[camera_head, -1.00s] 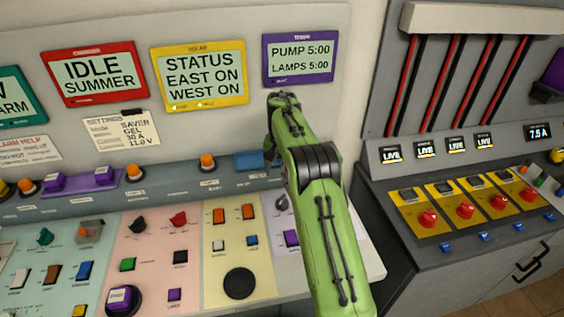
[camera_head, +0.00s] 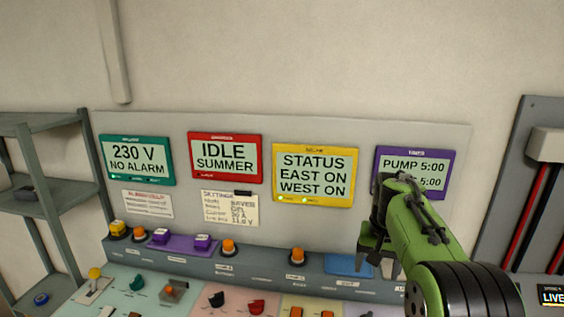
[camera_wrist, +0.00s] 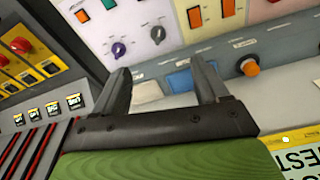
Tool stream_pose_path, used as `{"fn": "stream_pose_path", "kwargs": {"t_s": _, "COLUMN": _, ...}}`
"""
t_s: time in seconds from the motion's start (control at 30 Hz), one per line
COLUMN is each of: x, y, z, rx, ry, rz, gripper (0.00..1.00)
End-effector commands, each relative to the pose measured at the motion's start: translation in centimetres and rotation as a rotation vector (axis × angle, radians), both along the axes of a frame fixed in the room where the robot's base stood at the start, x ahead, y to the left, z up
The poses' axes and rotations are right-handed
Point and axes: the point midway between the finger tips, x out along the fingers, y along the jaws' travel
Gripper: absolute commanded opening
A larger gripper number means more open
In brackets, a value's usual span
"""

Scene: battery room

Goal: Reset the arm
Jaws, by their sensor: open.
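My green arm reaches in from the lower right in the head view, and my dark gripper (camera_head: 376,240) hangs in front of the panel, below and partly over the purple timer display (camera_head: 414,162). In the wrist view my gripper (camera_wrist: 163,88) has its two fingers spread wide with nothing between them. A blue pad (camera_wrist: 190,80) on the console ledge shows behind the fingers. I cannot tell how far the fingertips are from the ledge. My arm hides part of the timer's second line.
The teal display (camera_head: 137,160) reads 230 V, no alarm. The red display (camera_head: 225,158) reads idle, summer. The yellow display (camera_head: 315,175) reads east on, west on. Orange buttons (camera_head: 297,256) stand on the ledge. A grey shelf (camera_head: 45,125) is at left.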

Motion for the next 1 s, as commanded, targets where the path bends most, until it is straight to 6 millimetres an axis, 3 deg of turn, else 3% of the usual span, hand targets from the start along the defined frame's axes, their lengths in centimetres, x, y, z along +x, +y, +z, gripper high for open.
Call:
{"fn": "stream_pose_path", "kwargs": {"t_s": 0.1, "x": -4.7, "y": 1.6, "z": 3.4, "rx": -0.021, "ry": -0.059, "rz": 0.066, "gripper": 0.74}}
{"fn": "stream_pose_path", "kwargs": {"t_s": 0.3, "x": -13.3, "y": 4.0, "z": 5.9, "rx": -0.047, "ry": -0.155, "rz": 0.173, "gripper": 0.74}}
{"fn": "stream_pose_path", "kwargs": {"t_s": 0.47, "x": -20.5, "y": 5.5, "z": 5.3, "rx": -0.062, "ry": -0.233, "rz": 0.257, "gripper": 0.74}}
{"fn": "stream_pose_path", "kwargs": {"t_s": 0.6, "x": -26.0, "y": 6.6, "z": 3.1, "rx": -0.071, "ry": -0.298, "rz": 0.325, "gripper": 0.74}}
{"fn": "stream_pose_path", "kwargs": {"t_s": 0.77, "x": -29.2, "y": 7.2, "z": 0.9, "rx": -0.073, "ry": -0.340, "rz": 0.369, "gripper": 0.74}}
{"fn": "stream_pose_path", "kwargs": {"t_s": 1.0, "x": -29.7, "y": 7.3, "z": 0.4, "rx": -0.074, "ry": -0.345, "rz": 0.377, "gripper": 0.74}}
